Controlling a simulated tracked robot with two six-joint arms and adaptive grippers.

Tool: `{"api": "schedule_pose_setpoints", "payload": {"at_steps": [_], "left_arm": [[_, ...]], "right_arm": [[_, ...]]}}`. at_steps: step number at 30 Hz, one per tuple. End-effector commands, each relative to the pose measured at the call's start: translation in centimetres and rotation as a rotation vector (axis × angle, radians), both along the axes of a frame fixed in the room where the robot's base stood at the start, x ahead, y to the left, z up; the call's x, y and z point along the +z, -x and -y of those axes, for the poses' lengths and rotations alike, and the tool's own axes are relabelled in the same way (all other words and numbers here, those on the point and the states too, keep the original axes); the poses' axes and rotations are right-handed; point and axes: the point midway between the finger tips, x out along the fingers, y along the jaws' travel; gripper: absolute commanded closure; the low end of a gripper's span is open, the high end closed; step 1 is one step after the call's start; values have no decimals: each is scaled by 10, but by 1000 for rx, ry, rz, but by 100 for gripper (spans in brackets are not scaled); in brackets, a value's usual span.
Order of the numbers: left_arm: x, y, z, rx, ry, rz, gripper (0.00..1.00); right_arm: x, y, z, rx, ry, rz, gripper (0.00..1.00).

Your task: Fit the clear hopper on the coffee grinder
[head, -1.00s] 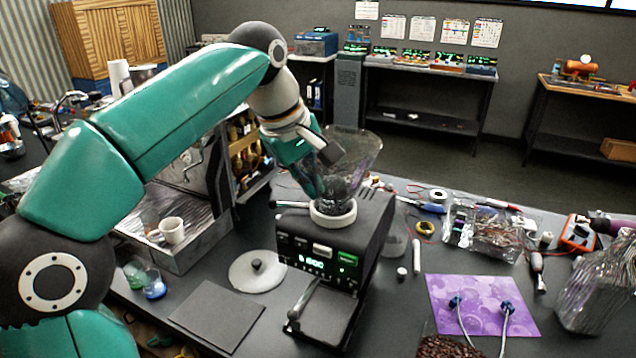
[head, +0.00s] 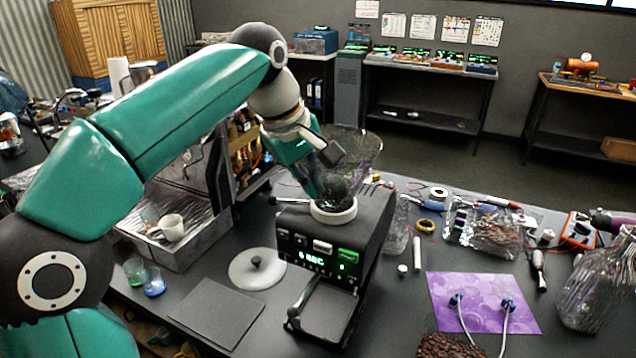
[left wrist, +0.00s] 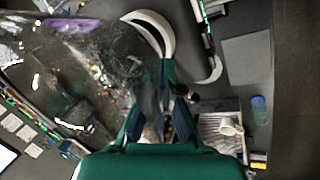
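The clear hopper (head: 362,155) is a see-through funnel, wide at the top. It stands roughly upright over the white collar (head: 333,214) on top of the dark coffee grinder (head: 372,228). Its lower end appears at or inside the collar; I cannot tell whether it is fully seated. My left gripper (head: 322,183) reaches down at the hopper's left side and appears shut on its wall. In the left wrist view, the fingers (left wrist: 163,88) close in beside the transparent hopper (left wrist: 85,65), with the white collar (left wrist: 152,28) beyond. The exact contact is blurred. My right gripper is out of view.
A round lid (head: 257,269) with a dark knob and a dark mat (head: 217,312) lie left of the grinder. An espresso machine (head: 190,240) with a cup (head: 171,228) stands farther left. A purple mat (head: 482,302), tools and bagged parts occupy the right.

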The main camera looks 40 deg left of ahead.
Motion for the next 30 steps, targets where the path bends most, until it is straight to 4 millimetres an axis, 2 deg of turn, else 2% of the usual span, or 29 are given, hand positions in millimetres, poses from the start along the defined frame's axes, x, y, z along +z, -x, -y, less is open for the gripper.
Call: {"api": "schedule_pose_setpoints", "payload": {"at_steps": [14,15,20,30], "left_arm": [[-3,0,0,1,0,3,100],[-3,0,0,0,0,3,91],[-3,0,0,0,1,2,65],[-3,0,0,0,0,-1,65]], "right_arm": [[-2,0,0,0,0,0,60],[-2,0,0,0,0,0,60],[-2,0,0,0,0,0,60],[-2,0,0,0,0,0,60]]}}
